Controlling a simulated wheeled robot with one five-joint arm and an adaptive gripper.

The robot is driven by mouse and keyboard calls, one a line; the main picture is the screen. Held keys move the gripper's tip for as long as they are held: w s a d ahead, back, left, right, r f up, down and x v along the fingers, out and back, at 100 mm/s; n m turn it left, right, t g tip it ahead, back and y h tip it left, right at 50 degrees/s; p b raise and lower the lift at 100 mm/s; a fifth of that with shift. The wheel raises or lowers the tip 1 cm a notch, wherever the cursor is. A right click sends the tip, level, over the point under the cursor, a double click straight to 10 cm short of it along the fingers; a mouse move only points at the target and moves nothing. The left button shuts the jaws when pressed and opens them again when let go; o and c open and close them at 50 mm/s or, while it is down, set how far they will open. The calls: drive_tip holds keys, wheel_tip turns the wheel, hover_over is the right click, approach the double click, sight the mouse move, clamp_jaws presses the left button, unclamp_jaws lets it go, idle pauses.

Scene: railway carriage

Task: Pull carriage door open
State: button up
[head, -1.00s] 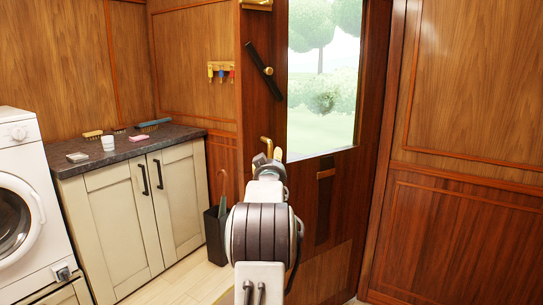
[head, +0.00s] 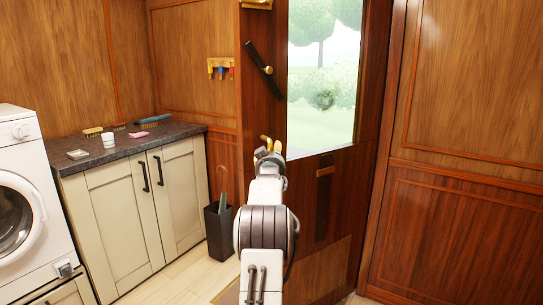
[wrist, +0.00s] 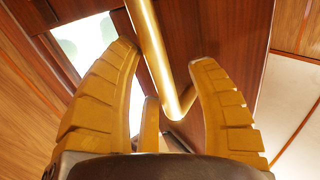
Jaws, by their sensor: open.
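The carriage door (head: 318,255) is dark reddish wood with a large window, and appears closed in the head view. Its brass handle (wrist: 155,50) shows in the wrist view as a rod with a bent lower end. My gripper (wrist: 165,54) is open, with one yellow finger on each side of the rod. I cannot tell whether either finger touches it. In the head view my gripper (head: 270,147) is at the door's left side, and my arm hides part of the door below.
A black latch bar (head: 258,68) crosses the wood above my gripper. An umbrella stand (head: 218,230) is on the floor left of my arm. A cream cabinet (head: 124,215) and a white washing machine (head: 18,190) line the left. A wood-panelled wall (head: 455,220) is right.

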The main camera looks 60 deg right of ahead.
clamp_jaws()
idle(0.5)
